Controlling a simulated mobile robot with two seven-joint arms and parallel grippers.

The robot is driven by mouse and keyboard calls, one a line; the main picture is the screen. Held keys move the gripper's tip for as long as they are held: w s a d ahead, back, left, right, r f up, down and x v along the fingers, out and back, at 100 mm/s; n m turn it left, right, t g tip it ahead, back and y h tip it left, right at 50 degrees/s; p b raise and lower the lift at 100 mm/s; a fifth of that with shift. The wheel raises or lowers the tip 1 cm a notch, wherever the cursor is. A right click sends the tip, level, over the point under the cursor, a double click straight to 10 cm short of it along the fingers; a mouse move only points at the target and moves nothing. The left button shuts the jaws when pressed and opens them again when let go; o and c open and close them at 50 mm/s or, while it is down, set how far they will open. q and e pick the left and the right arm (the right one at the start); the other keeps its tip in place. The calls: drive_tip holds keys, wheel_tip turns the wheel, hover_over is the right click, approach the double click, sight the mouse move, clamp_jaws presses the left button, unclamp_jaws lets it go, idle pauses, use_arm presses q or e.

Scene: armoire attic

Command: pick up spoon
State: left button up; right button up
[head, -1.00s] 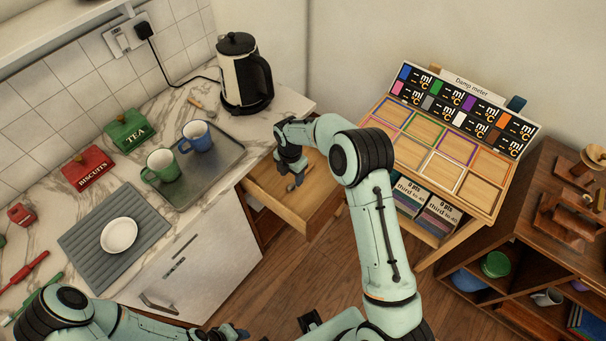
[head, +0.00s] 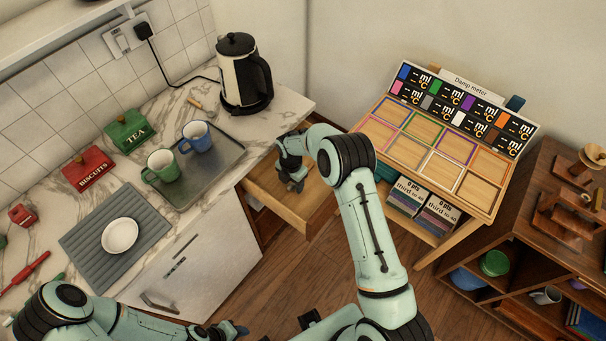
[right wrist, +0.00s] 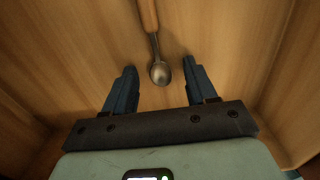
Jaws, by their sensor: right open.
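The spoon (right wrist: 160,72) lies on the wooden floor of the open drawer in the right wrist view, with a metal bowl and a wooden handle running up out of the picture. My right gripper (right wrist: 158,80) is open, with one finger on each side of the spoon's bowl; I cannot tell how high it is above the drawer floor. In the head view my right gripper (head: 296,182) reaches down into the drawer (head: 310,208), and the spoon is not clearly visible there. My left gripper (head: 238,332) shows at the bottom edge, its jaws unclear.
The drawer's side walls stand close on both sides of my right gripper. The counter holds a grey tray (head: 222,172) with two mugs, a kettle (head: 244,75) and a mat with a white dish (head: 119,236). A wooden display table (head: 384,160) stands to the right.

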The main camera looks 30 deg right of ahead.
drive_tip(key=shift+f, duration=0.1)
clamp_jaws()
